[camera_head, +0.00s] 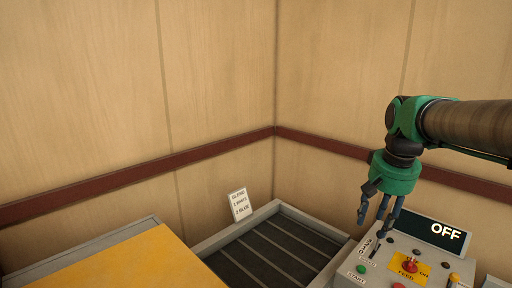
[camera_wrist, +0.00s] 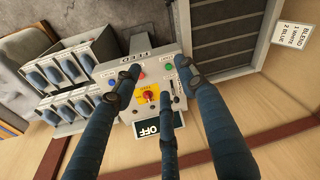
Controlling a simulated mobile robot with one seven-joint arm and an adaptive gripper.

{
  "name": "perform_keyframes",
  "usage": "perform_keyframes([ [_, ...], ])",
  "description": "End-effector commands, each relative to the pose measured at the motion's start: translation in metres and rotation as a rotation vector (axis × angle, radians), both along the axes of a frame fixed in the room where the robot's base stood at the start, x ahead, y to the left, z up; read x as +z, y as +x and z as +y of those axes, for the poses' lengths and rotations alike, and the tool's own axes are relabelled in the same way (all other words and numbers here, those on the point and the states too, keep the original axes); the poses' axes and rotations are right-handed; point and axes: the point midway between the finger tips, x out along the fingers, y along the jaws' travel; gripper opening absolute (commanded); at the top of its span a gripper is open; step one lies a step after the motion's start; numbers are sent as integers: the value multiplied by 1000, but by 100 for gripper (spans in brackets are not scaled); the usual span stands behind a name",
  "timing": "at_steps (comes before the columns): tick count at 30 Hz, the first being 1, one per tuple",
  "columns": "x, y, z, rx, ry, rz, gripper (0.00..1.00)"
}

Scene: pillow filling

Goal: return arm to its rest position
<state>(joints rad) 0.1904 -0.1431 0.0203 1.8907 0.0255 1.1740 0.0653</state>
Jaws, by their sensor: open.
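My gripper (camera_head: 374,222) has slim blue fingers on a green wrist and hangs pointing down at the right, over the grey control box (camera_head: 345,282). Its fingers are spread, with nothing between them. In the wrist view the open fingers (camera_wrist: 158,80) reach over the same box (camera_wrist: 110,70). My arm (camera_head: 465,125) comes in from the right edge, bent down at the green joint. The box carries a red knob (camera_head: 410,265) on a yellow plate, and its display (camera_head: 445,232) reads OFF. The gap between fingertips and box is hard to judge.
A dark slatted conveyor (camera_head: 265,255) with grey rims lies left of the box. A blend card (camera_head: 239,205) stands by the wall. A yellow surface (camera_head: 125,262) fills the lower left. Racks of blue items (camera_wrist: 70,60) sit beside the box. Walls close the corner behind.

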Motion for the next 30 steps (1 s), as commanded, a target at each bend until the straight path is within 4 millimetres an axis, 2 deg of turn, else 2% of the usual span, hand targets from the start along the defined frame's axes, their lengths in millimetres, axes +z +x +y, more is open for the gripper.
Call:
perform_keyframes([
  [3,-5,-28,16,29,-10,-33,42],
  [14,-32,-106,54,111,-37,-126,42],
  [24,-75,-176,80,189,-60,-214,42],
  [30,-102,-209,90,227,-70,-260,42],
])
